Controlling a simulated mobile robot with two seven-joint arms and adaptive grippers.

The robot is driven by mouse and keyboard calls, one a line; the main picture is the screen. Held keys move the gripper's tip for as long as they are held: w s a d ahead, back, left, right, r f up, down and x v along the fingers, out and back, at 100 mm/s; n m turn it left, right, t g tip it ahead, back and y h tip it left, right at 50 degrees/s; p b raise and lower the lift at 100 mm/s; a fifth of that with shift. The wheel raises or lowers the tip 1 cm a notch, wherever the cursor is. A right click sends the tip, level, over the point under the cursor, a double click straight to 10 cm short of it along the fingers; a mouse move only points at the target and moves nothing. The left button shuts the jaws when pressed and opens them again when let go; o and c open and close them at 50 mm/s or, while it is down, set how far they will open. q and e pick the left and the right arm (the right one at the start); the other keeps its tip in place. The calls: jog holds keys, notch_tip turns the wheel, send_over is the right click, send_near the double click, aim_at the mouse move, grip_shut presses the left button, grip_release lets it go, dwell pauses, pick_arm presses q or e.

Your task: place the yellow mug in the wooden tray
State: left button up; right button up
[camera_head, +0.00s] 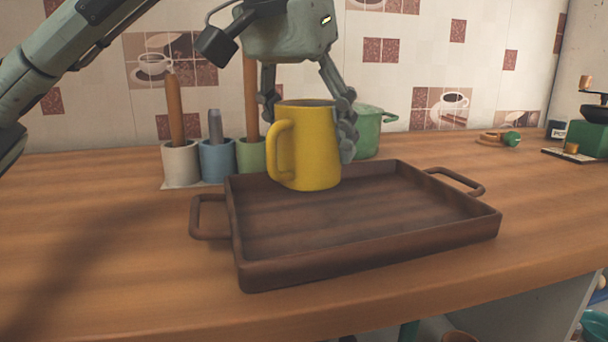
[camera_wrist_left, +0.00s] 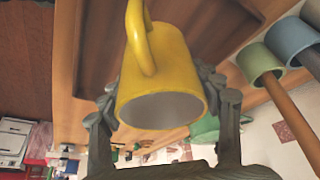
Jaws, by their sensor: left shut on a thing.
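The yellow mug (camera_head: 312,148) is upright in the head view, with its handle on the left side. It shows over the back left part of the wooden tray (camera_head: 370,262); I cannot tell whether its base touches the tray floor. My left gripper (camera_head: 309,125) comes down from above and is shut on the mug, one finger on each side. In the left wrist view the mug (camera_wrist_left: 160,75) sits between the two fingers of the gripper (camera_wrist_left: 165,105), its open top towards the camera. The tray (camera_wrist_left: 95,45) shows behind it. My right gripper is not in view.
White (camera_head: 180,165), blue (camera_head: 217,161) and green (camera_head: 251,156) cups holding rods stand behind the tray's left end. A green pot (camera_head: 367,135) stands behind the tray. The rest of the tray floor is clear.

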aim_at(301, 148)
pick_arm(q)
jog(key=shift+w+a+f, duration=0.3)
jog(key=shift+w+f, duration=0.15)
jog(key=shift+w, duration=0.2)
jog(key=shift+w+a+f, duration=0.3)
jog(key=shift+w+f, duration=0.1)
jog(key=shift+w, duration=0.2)
jog(key=shift+f, duration=0.3)
notch_tip(301, 148, down, 3)
jog(key=shift+f, duration=0.15)
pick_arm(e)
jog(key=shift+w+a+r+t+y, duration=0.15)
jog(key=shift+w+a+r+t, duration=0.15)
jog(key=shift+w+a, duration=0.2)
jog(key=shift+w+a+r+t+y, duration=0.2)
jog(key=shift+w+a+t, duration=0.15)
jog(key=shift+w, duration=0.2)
pick_arm(q)
jog(key=shift+f+b, duration=0.15)
jog(key=shift+b, duration=0.2)
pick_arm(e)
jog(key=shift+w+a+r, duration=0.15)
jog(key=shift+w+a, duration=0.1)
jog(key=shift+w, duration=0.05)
pick_arm(q)
jog(key=o, duration=1.4)
